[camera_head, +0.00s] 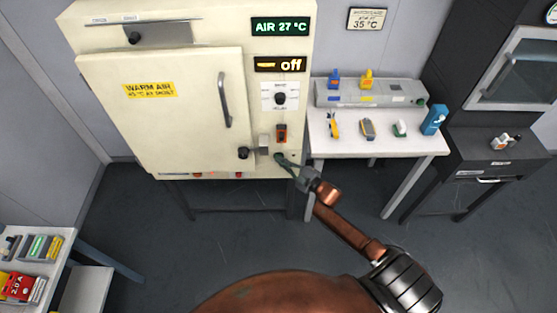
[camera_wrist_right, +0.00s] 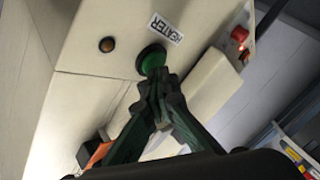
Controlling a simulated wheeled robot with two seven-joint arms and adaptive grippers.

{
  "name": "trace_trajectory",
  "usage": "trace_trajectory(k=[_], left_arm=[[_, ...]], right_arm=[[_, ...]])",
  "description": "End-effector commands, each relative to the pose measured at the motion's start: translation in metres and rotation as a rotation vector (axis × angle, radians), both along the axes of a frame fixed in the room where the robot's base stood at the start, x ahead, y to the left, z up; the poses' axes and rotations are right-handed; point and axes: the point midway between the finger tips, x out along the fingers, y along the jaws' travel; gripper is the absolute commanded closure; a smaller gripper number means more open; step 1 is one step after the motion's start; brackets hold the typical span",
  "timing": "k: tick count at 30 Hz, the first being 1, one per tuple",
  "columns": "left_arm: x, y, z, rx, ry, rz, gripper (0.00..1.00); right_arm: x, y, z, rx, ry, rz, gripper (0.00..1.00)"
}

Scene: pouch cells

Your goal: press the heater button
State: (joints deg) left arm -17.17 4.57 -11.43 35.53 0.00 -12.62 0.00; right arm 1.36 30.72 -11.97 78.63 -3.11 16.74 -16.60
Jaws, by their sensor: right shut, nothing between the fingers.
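The heater button is a round green button (camera_wrist_right: 151,61) beside a white label reading HEATER (camera_wrist_right: 167,28) in the right wrist view. My right gripper (camera_wrist_right: 158,82) is shut and empty, with its fingertips at the lower edge of the button; I cannot tell whether they touch it. In the head view my right gripper (camera_head: 281,158) reaches the lower right of the cream oven front (camera_head: 170,110) and hides the button. The oven's displays read AIR 27 °C (camera_head: 280,27) and off (camera_head: 280,65). My left gripper is not in view.
A dark round knob or lamp (camera_wrist_right: 107,44) sits near the button. Above my gripper in the head view are an orange-red switch (camera_head: 281,133) and a rotary knob (camera_head: 280,98). A white side table (camera_head: 385,146) with small tools stands to the right.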

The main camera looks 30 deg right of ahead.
Motion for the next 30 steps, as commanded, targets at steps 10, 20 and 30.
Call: trace_trajectory(k=[10,20,30], left_arm=[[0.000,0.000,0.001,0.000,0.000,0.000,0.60],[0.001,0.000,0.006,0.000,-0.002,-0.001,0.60],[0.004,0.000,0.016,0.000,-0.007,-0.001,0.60]], right_arm=[[-0.001,0.000,0.000,0.001,0.001,-0.001,1.00],[-0.007,0.004,0.000,0.000,0.000,-0.001,1.00],[-0.020,0.011,0.001,0.003,0.002,-0.002,1.00]])
